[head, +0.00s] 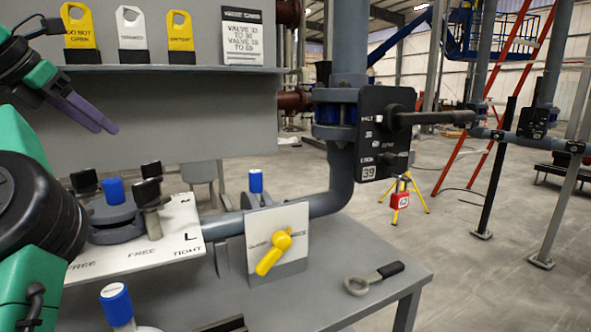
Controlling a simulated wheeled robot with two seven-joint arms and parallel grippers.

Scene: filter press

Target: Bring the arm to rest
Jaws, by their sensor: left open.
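My left arm comes in from the left edge with green and black links. Its gripper (92,112) is open and empty, its dark purple fingers hanging in the air in front of the grey panel (190,118), above the bench and touching nothing that I can see. My right gripper does not show.
Below stands a filter housing with black knobs (148,190) beside a yellow-handled valve (275,252). A ring wrench (372,279) lies on the bench (330,305). A black-handled valve (425,118) stands on the pipe. Tags (131,30) and a card (242,36) stand on the shelf.

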